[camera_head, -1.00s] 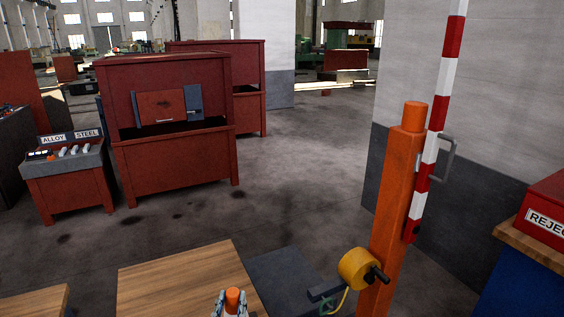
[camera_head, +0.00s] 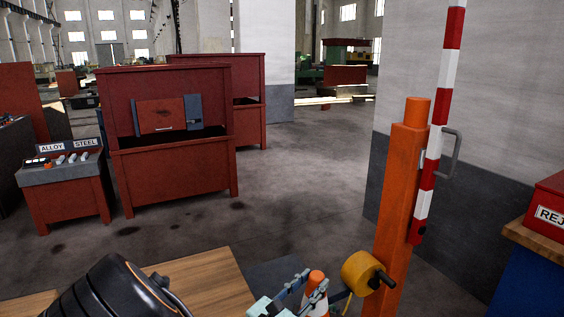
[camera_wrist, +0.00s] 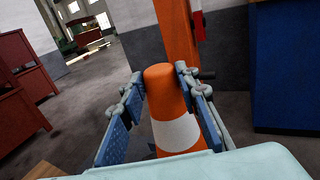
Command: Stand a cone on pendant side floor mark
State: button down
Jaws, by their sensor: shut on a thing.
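An orange cone with a white band (camera_wrist: 176,128) is held upright between the blue fingers of my gripper (camera_wrist: 158,108) in the wrist view. In the head view the cone (camera_head: 316,282) shows at the bottom, with my gripper (camera_head: 302,290) shut around it, beside the orange post. The cone's base is out of sight. A yellow pendant-like drum (camera_head: 362,273) with a black knob sits on the orange post (camera_head: 402,200), just right of the cone. No floor mark can be made out in either view.
A wooden top (camera_head: 215,275) lies left of my gripper, with a dark grey patch (camera_head: 272,272) beside it. A red and white barrier pole (camera_head: 437,125) stands upright at the post. A red reject box (camera_head: 548,215) is at the right. Open floor (camera_head: 290,190) lies beyond.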

jog(key=s+d+m+g+h+b, duration=0.2)
jog(key=d+m+g+h, duration=0.1)
jog(key=d, duration=0.4)
notch_tip(320, 180, up, 23)
jog(key=n+t+y+p, duration=0.4)
jog(key=n+y+p, duration=0.1)
jog(key=p, duration=2.5)
jog(key=shift+a+r+t+y, duration=0.15)
jog(key=shift+a+t+y, duration=0.15)
jog(key=shift+t, duration=0.1)
